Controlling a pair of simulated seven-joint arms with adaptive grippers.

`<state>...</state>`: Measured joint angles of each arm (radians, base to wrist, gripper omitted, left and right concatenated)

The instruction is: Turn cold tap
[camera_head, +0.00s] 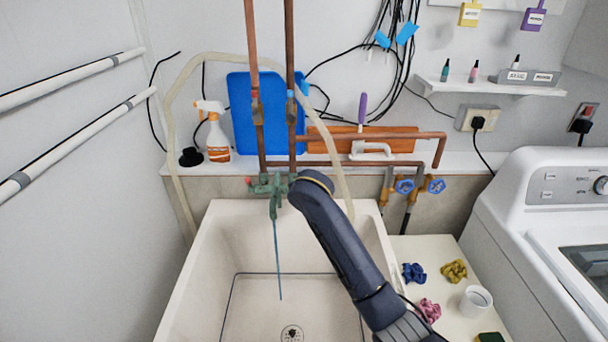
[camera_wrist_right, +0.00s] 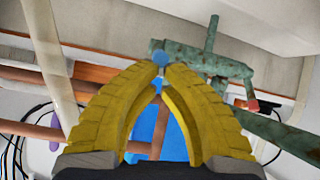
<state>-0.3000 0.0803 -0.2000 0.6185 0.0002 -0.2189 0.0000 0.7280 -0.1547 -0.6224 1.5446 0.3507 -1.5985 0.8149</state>
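The green, weathered tap (camera_head: 275,190) is on the wall above the sink. It has a red-marked handle end on the left and its cold side on the right. A thin blue stream (camera_head: 279,260) runs from its spout into the sink. My right arm hides the cold handle in the head view. In the right wrist view, which looks upside down, the blue cold tap handle (camera_wrist_right: 160,58) sits at the yellow fingertips of my right gripper (camera_wrist_right: 161,70). The fingertips are close together with the handle between them. My left gripper is not in view.
The white sink (camera_head: 185,290) has a drain in its floor. Copper pipes (camera_head: 290,100) rise behind the tap. A spray bottle (camera_head: 215,135) stands left. A ledge with cloths and a white cup (camera_head: 475,301), and a washing machine (camera_head: 535,205), are right.

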